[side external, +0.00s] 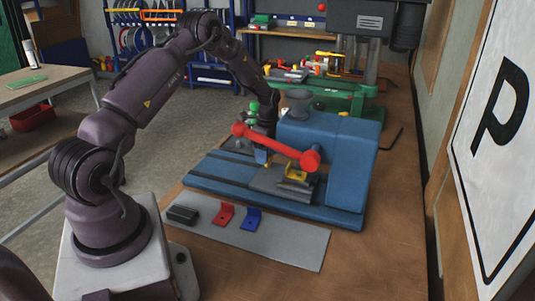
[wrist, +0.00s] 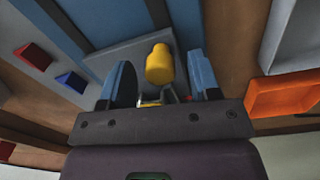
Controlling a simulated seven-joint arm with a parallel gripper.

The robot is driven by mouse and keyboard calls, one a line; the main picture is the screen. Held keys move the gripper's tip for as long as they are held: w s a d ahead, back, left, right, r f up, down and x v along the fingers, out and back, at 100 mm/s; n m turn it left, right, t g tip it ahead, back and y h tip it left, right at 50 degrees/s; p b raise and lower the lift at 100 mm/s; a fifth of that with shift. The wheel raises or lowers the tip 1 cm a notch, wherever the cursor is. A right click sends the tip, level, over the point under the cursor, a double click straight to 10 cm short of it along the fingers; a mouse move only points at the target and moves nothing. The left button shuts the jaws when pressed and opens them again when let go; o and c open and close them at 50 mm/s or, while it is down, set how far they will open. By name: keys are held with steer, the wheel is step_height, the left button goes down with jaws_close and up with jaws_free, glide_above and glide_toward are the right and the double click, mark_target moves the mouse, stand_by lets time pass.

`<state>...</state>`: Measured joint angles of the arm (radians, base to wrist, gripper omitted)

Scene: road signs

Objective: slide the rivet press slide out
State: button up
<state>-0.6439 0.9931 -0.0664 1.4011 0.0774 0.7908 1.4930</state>
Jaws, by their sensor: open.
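The blue rivet press (side external: 345,150) stands on its blue base on the bench, with a red lever (side external: 262,138) across its front. Its grey slide (side external: 270,182) lies low at the front and carries yellow parts (side external: 296,172). In the side view my gripper (side external: 262,156) is over the base by the slide, partly hidden behind the red lever. In the wrist view my gripper (wrist: 163,78) is open. A yellow knob (wrist: 159,64) appears between its fingers, with the grey slide plate (wrist: 110,60) behind. I cannot tell whether a finger touches the knob.
A grey plate (side external: 285,248) in front of the press holds a dark block (side external: 182,215), a red bracket (side external: 223,214) and a blue bracket (side external: 251,219). A green-based machine (side external: 345,98) stands behind the press. An orange-red tray (wrist: 285,95) shows at right in the wrist view.

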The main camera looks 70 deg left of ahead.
steer(key=shift+f, duration=0.25)
jaws_close()
steer(key=s+a, duration=1.4)
steer(key=shift+s+a+r, duration=0.1)
steer(key=shift+s, duration=0.05)
jaws_free()
